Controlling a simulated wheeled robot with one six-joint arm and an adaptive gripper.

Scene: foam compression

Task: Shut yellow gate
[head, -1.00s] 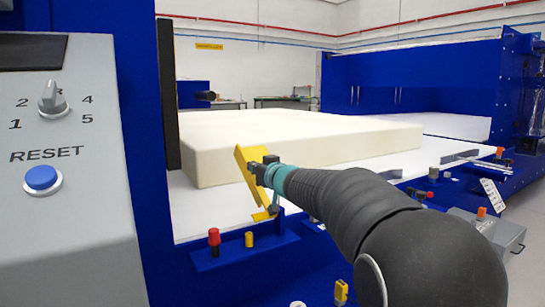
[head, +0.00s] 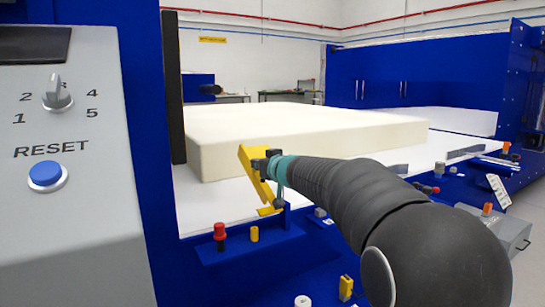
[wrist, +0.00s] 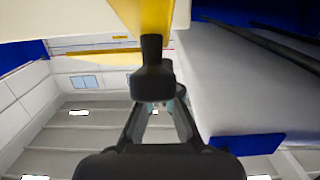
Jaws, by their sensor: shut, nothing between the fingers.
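The yellow gate (head: 248,166) is a thin yellow plate standing tilted at the near edge of the white table, in front of the foam block. Its yellow foot shows low beside the blue rail. My gripper (head: 268,163) is shut at the gate's right side, up against it or very close. In the wrist view the gate (wrist: 148,14) fills the top middle, and my shut fingertips (wrist: 152,45) meet its lower edge. I cannot tell whether they press on it. The fingers hold nothing.
The large cream foam block (head: 310,140) lies on the white table (head: 200,212) behind the gate. A red knob (head: 219,232) and a yellow peg (head: 254,234) stand on a blue ledge below. A grey control panel (head: 60,220) with a blue RESET button is at left.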

